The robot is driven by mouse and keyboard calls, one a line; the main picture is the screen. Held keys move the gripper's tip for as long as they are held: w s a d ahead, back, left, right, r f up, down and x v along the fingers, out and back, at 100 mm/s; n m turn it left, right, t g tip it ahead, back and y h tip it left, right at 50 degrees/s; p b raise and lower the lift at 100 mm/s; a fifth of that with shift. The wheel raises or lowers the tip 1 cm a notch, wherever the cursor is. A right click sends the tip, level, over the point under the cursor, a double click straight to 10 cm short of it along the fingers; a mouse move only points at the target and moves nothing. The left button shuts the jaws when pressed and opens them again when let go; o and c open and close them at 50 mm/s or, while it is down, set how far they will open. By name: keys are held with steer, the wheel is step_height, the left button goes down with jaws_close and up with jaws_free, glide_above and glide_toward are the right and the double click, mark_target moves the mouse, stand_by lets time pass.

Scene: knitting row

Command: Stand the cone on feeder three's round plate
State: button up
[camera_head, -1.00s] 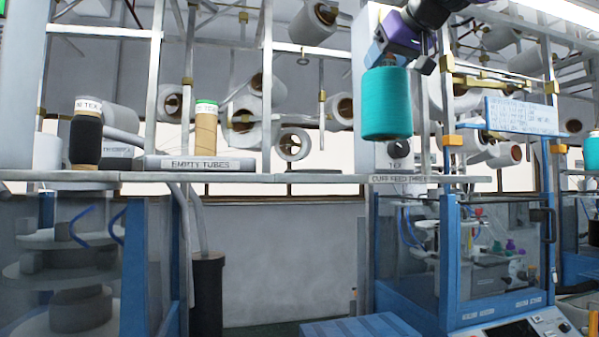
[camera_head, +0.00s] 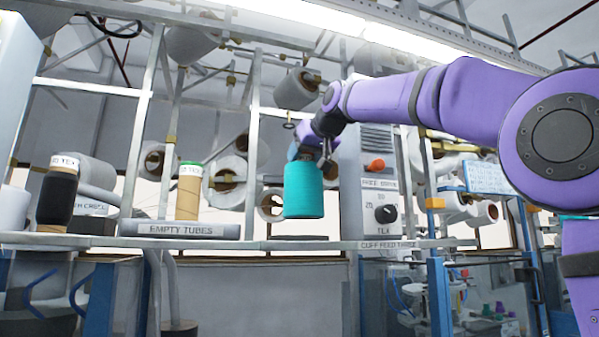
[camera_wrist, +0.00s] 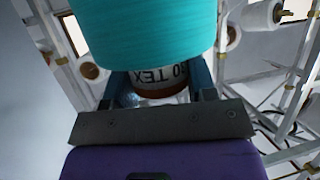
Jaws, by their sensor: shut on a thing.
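The teal cone (camera_head: 304,190) hangs upright from my gripper (camera_head: 308,157) in the head view, its bottom a little above the shelf. A dark, flat round plate (camera_head: 299,238) lies on the shelf beneath it, with a visible gap between. The "CUFF FEED THREE" label (camera_head: 388,245) is on the shelf edge to the right. In the wrist view my gripper (camera_wrist: 160,85) is shut on the printed tube end of the teal cone (camera_wrist: 145,30). The plate is hidden in that view.
A tray marked "EMPTY TUBES" (camera_head: 181,229), a brown tube (camera_head: 188,192) and a black cone (camera_head: 57,195) stand to the left. A grey control box (camera_head: 377,190) with knobs stands close on the cone's right. White cones (camera_head: 297,90) hang on the rack behind.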

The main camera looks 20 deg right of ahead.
mark_target(300, 170)
steer(key=shift+w+a+f, duration=0.15)
steer(key=shift+w+a, duration=0.2)
steer(key=shift+w, duration=0.4)
steer(key=shift+f, duration=1.8)
steer(key=o, duration=1.4)
steer(key=shift+r, duration=0.2)
steer(key=v, duration=1.2)
